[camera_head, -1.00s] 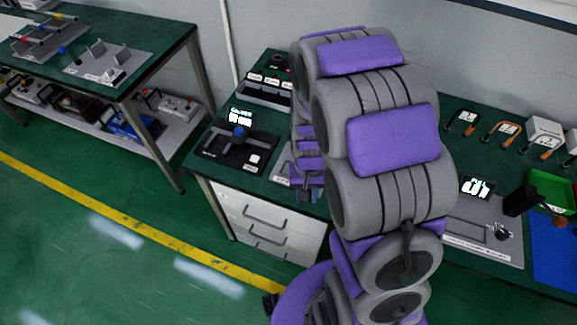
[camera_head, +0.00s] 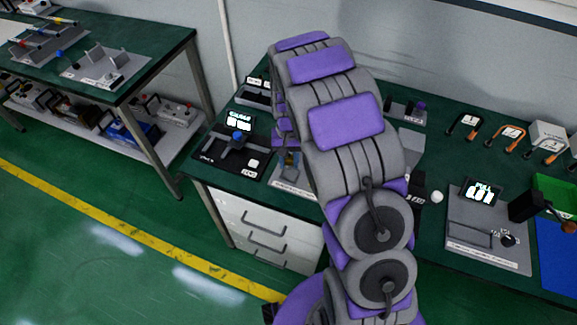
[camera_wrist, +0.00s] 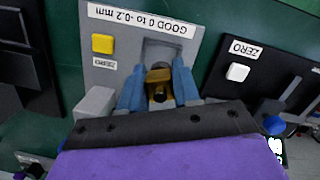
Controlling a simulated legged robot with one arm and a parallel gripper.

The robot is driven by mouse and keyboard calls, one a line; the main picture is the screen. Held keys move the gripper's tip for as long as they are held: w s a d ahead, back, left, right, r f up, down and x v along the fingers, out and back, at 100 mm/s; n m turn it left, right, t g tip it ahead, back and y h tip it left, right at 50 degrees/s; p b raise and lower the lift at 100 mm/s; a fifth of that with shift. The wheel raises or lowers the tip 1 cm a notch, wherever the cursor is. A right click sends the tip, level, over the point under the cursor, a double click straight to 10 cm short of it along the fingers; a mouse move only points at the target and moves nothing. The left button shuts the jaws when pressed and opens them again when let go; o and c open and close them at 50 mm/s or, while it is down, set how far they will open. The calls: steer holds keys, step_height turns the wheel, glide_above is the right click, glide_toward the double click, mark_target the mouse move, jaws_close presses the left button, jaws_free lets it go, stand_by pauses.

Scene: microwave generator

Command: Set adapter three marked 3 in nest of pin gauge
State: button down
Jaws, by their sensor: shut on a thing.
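My gripper (camera_wrist: 158,84) is shut on a small brass-coloured adapter (camera_wrist: 159,74) with a dark round opening, between its blue fingers in the wrist view. No mark 3 is readable on it. The held adapter is over a grey gauge plate (camera_wrist: 103,72) with a yellow button, a ZERO label and a label reading "GOOD 0 to -0.2 mm". The fingers are close to a grey frame on that plate. They hide the spot under the adapter, so I cannot tell whether it touches a nest. In the head view the plate (camera_head: 294,184) shows beside my arm.
A black gauge (camera_head: 228,147) with a lit display and blue knob stands just left of the plate. A grey tester (camera_head: 487,231) with a display is to the right, near a white ball (camera_head: 436,196). Hook-shaped tools (camera_head: 508,137) and a green bin (camera_head: 556,190) lie farther right.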

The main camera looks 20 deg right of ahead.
mark_target(290, 168)
steer(key=f, duration=0.1)
steer(key=f+b, duration=0.1)
steer(key=f, duration=0.1)
steer(key=shift+d+f, duration=0.25)
steer(key=shift+d, duration=0.1)
steer(key=shift+a+r, duration=0.1)
steer(key=shift+a, duration=0.1)
steer(key=shift+a+f, duration=0.15)
steer(key=shift+f, duration=0.4)
steer(key=shift+s, duration=0.1)
steer(key=c, duration=0.8)
jaws_free()
steer(key=shift+d, duration=0.25)
steer(key=shift+a, duration=0.1)
